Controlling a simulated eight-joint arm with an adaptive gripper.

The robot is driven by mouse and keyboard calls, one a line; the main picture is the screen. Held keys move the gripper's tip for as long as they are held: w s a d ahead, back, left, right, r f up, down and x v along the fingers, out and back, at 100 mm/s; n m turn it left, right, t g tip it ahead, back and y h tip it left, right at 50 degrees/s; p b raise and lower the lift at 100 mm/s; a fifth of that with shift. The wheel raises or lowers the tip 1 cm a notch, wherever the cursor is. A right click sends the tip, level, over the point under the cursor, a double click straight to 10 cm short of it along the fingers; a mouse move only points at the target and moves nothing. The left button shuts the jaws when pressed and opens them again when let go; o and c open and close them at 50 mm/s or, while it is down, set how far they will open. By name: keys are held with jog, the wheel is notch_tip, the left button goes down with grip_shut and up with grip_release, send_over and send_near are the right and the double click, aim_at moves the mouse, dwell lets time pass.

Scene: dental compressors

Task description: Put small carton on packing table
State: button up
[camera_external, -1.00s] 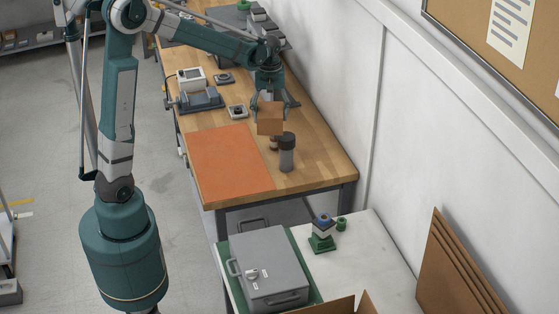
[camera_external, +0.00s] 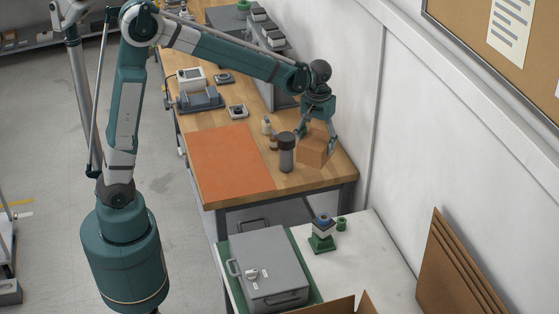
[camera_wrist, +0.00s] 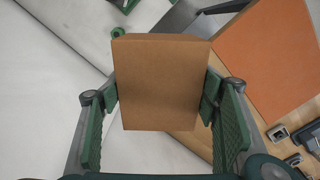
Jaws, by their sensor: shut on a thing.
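The small carton (camera_external: 312,148) is a plain brown box. My gripper (camera_external: 316,132) is shut on it, over the right end of the wooden workbench (camera_external: 330,172), beside the wall; I cannot tell its exact height above the wood. In the wrist view the carton (camera_wrist: 162,85) sits between the two green fingers of my gripper (camera_wrist: 160,98). The white-topped packing table (camera_external: 368,250) stands in front of the workbench, lower in the picture. Its white top also shows in the wrist view (camera_wrist: 45,85).
A dark-capped grey cylinder (camera_external: 286,155) stands left of the carton, with small bottles behind it. An orange mat (camera_external: 230,160) covers the bench's left part. On the packing table are a grey case (camera_external: 268,268) and a green-based part (camera_external: 321,235). Cardboard sheets (camera_external: 455,265) lean at right.

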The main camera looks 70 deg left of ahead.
jog(key=w+d+m+b, duration=0.15)
jog(key=d+m, duration=0.25)
jog(key=d, duration=1.7)
jog(key=m+b, duration=0.1)
jog(key=m, duration=0.4)
send_over(345, 292)
notch_tip(345, 292, down, 17)
jog(key=shift+f, duration=0.1)
jog(key=shift+f+b, duration=0.4)
jog(key=shift+f, duration=2.65)
jog(key=shift+f, duration=1.85)
jog(key=shift+f+b, duration=0.15)
jog(key=shift+b, duration=0.15)
